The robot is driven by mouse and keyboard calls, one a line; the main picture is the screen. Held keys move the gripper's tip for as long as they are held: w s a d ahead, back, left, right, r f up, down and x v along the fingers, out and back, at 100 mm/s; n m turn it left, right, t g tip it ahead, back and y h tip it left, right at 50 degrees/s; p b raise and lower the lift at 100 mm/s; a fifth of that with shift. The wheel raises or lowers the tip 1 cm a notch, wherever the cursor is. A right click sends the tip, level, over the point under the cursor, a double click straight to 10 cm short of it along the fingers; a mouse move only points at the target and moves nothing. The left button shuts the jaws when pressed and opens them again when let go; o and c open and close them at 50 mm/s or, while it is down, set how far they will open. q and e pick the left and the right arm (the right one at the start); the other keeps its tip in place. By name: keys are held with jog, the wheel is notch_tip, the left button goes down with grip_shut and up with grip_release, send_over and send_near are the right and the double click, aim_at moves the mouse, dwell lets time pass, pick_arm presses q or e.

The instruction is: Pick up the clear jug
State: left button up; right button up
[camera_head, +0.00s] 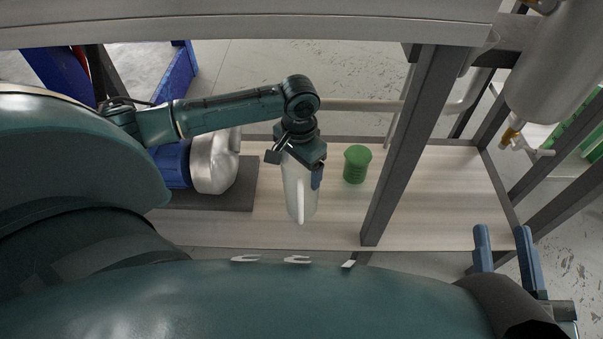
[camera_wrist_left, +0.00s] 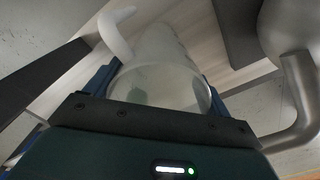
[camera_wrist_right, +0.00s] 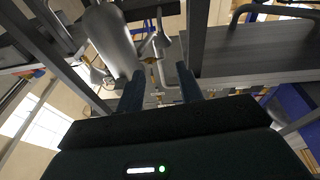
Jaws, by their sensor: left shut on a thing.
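The clear jug (camera_head: 298,190) is a pale translucent vessel with a handle, seen over the wooden shelf in the head view. My left gripper (camera_head: 300,170) is shut on it, with fingers on both sides of its body. In the left wrist view the jug (camera_wrist_left: 160,85) fills the space between the fingers, its round end towards the camera and its handle at upper left. I cannot tell whether the jug touches the shelf. My right gripper (camera_head: 507,248) is open and empty at the lower right, away from the jug; its fingers also show apart in the right wrist view (camera_wrist_right: 160,92).
A blue motor and silver pump (camera_head: 212,163) sit at the left. A grey beam (camera_head: 250,22) crosses above.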

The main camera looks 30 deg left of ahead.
pick_arm(q)
jog(key=shift+c, duration=0.8)
pick_arm(e)
jog(key=shift+f, duration=0.15)
pick_arm(q)
jog(key=shift+r, duration=0.1)
